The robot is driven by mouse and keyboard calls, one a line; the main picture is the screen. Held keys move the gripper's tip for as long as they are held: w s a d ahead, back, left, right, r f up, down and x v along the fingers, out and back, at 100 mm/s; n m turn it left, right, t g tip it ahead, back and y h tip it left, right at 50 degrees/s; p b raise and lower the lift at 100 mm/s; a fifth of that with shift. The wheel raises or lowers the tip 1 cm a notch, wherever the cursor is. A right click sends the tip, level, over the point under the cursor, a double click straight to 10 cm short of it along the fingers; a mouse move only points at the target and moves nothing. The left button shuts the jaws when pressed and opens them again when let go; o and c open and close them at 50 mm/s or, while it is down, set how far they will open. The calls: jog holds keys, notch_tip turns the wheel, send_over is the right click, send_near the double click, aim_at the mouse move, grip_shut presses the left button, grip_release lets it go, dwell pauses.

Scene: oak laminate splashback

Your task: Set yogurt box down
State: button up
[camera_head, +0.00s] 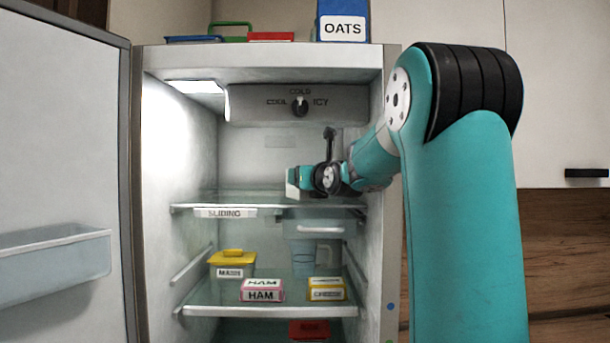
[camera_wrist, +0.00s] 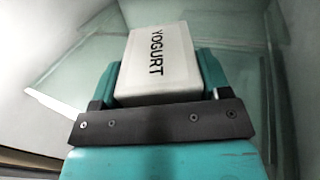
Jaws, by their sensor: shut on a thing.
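The yogurt box (camera_wrist: 158,65) is white with black lettering and sits between the two teal fingers of my gripper (camera_wrist: 160,85) in the wrist view. My gripper is shut on it. In the head view my gripper (camera_head: 300,182) reaches into the open fridge, just above the upper glass shelf (camera_head: 255,198). Only a small pale part of the yogurt box (camera_head: 291,186) shows there, at the left of the gripper. I cannot tell whether the box touches the shelf.
The upper shelf, labelled SLIDING, looks clear left of my gripper. Below it stand a yellow-lidded container (camera_head: 232,266), a ham box (camera_head: 262,291), a cheese box (camera_head: 326,289) and a clear drawer (camera_head: 318,228). The fridge door (camera_head: 60,170) is open at the left.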

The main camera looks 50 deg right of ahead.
jog(key=shift+w+d+f+b, duration=0.2)
jog(key=shift+w+d+b, duration=0.1)
jog(key=shift+w, duration=0.2)
jog(key=shift+a+f, duration=0.1)
jog(key=shift+f, duration=0.05)
jog(key=o, duration=1.2)
jog(key=shift+f, duration=0.1)
jog(key=shift+o, duration=0.2)
jog(key=b+v, duration=0.4)
jog(key=v, duration=0.8)
jog(key=shift+b, duration=0.3)
